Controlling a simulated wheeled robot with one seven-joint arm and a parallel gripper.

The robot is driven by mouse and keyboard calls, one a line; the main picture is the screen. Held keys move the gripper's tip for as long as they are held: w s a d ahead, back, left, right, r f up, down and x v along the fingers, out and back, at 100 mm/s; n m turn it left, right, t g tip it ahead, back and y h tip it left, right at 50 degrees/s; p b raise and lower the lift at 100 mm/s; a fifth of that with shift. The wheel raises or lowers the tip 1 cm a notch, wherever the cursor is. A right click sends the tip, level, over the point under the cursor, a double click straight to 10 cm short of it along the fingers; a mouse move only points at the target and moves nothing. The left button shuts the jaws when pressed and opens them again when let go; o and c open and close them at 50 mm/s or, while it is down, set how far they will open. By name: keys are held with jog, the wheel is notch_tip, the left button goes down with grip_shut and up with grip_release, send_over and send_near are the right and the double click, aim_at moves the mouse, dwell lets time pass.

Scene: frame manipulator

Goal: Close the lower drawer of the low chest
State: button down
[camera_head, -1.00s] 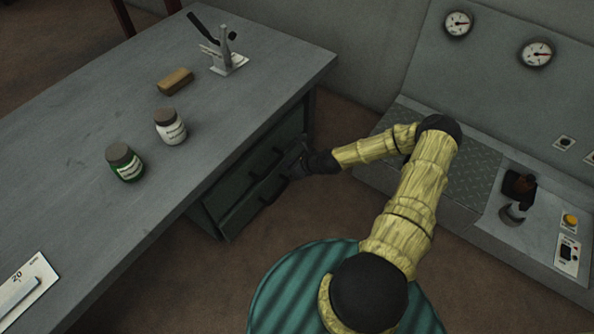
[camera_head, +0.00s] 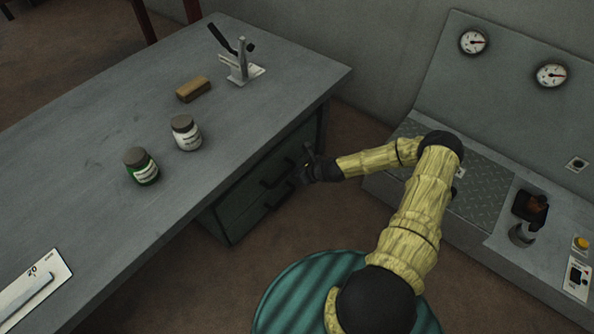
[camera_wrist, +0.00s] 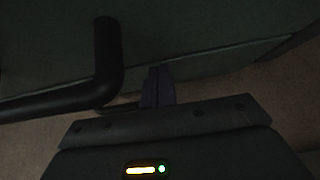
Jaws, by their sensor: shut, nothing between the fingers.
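The low chest (camera_head: 229,212) is dark green and stands under the grey table. Its lower drawer (camera_head: 250,216) has a dark bar handle (camera_head: 281,194), with another handle (camera_head: 276,178) above it. The lower drawer front looks close to flush, but I cannot tell whether a small gap is left. My gripper (camera_head: 304,166) is at the right end of the chest front, near the handles. In the wrist view its fingers (camera_wrist: 158,86) are shut and empty, pointing at a green front, with a black bar handle (camera_wrist: 108,62) to their left. Contact with the front cannot be told.
The grey table (camera_head: 80,150) overhangs the chest and carries two jars (camera_head: 142,166), a tan block (camera_head: 193,89) and a metal stand (camera_head: 241,62). A grey console (camera_head: 470,190) stands to the right. Brown floor (camera_head: 215,285) lies open before the chest.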

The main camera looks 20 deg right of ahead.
jog(key=shift+w+a+r, duration=0.15)
jog(key=shift+w+a, duration=0.05)
jog(key=s+d+r+p, duration=0.6)
jog(key=s+d+p, duration=0.1)
jog(key=s, duration=0.2)
jog(key=shift+s+r, duration=0.2)
jog(key=shift+s, duration=0.2)
jog(key=shift+w, duration=0.1)
